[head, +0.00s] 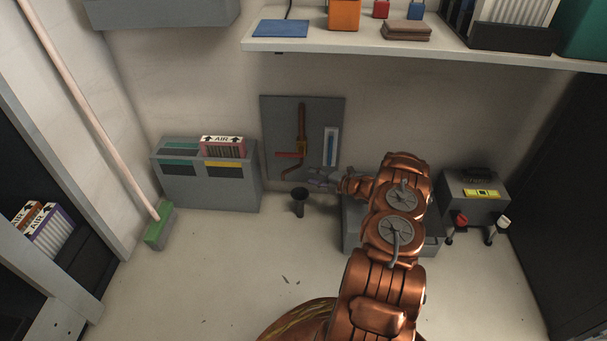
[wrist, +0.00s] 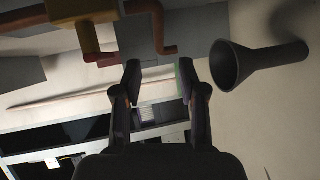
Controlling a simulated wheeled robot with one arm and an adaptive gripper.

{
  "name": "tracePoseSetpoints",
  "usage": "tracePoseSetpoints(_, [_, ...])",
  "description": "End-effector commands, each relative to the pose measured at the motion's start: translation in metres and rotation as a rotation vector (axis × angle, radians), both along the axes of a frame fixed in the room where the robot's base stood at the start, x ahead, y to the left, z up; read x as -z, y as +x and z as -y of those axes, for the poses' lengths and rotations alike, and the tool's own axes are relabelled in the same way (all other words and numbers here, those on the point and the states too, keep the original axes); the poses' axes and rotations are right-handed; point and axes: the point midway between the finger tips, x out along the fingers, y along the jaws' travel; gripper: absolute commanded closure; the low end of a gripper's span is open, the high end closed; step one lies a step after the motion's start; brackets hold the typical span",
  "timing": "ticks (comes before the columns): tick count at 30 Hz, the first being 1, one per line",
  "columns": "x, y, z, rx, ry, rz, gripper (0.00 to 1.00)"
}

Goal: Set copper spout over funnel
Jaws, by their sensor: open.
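The copper spout (head: 290,170) hangs below a brass-yellow valve (head: 302,147) on a grey wall panel and bends toward the left. It also shows at the top of the wrist view (wrist: 159,35). The dark funnel (head: 299,193) stands upright on the floor in front of the panel, its mouth below and slightly right of the spout's end. In the wrist view the funnel (wrist: 228,66) is at right, apart from the spout. My gripper (head: 320,178) is right of the spout, near the panel's lower edge. Its fingers (wrist: 158,80) are open with nothing between them.
A red handle (head: 289,155) sticks out left of the valve. A blue-white gauge (head: 331,147) is at the panel's right. A grey cabinet (head: 207,186) stands left, a grey box (head: 355,236) under my arm. A shelf (head: 460,53) overhangs above. Floor in front is mostly clear.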

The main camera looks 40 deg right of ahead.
Motion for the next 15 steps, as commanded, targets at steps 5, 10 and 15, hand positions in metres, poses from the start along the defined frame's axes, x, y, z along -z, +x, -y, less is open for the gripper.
tracePoseSetpoints(5, [-0.004,-0.017,0.009,0.003,-0.002,0.001,0.59])
tracePoseSetpoints(10, [-0.005,-0.022,0.011,0.002,-0.003,0.001,0.59])
tracePoseSetpoints(15, [-0.005,-0.022,0.010,0.002,-0.002,0.001,0.59])
